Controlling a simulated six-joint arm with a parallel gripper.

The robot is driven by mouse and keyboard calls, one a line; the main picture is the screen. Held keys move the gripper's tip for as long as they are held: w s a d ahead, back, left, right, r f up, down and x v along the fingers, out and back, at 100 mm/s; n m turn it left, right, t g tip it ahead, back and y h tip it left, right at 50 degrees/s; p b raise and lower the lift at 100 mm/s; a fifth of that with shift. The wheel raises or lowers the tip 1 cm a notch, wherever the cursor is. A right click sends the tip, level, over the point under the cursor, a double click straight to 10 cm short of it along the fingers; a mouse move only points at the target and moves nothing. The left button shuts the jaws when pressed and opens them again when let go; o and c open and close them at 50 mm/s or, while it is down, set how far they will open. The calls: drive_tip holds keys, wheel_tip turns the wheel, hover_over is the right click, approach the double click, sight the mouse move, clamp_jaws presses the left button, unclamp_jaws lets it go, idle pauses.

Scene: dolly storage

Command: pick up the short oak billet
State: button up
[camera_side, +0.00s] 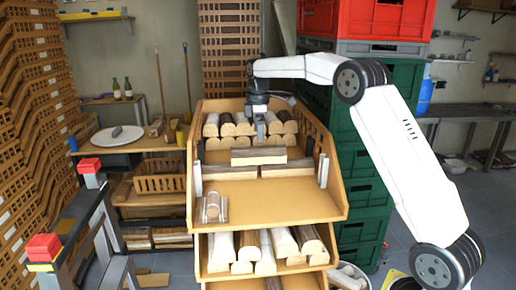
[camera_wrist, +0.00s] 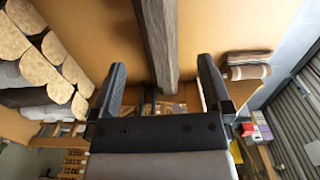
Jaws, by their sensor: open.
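My gripper (camera_side: 260,132) is open above the upper wooden tray, in front of the stacked log ends. In the wrist view its two fingers (camera_wrist: 161,72) stand apart with nothing between their tips. A dark brown billet (camera_wrist: 156,40) runs from the top of that view toward the gap between the fingers, apart from both. In the side view a pale-topped billet (camera_side: 258,156) lies across the tray, just below the gripper. Two more billets, a left one (camera_side: 230,173) and a right one (camera_side: 288,168), lie in front of it. I cannot tell which is the short oak one.
The upper tray (camera_side: 270,200) has raised side walls and a bare front floor. Grey posts (camera_side: 324,172) stand at its sides. A clear holder (camera_side: 211,208) sits at front left. Stacked logs (camera_side: 223,125) fill the back. A lower tray holds more logs (camera_side: 253,246). Green crates (camera_side: 362,155) stand right.

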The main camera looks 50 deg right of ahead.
sight(258, 147)
drive_tip(key=shift+f, duration=1.3)
drive_tip(key=shift+f, duration=0.1)
drive_tip(key=shift+f, duration=2.5)
drive_tip(key=shift+w+d, duration=0.1)
clamp_jaws()
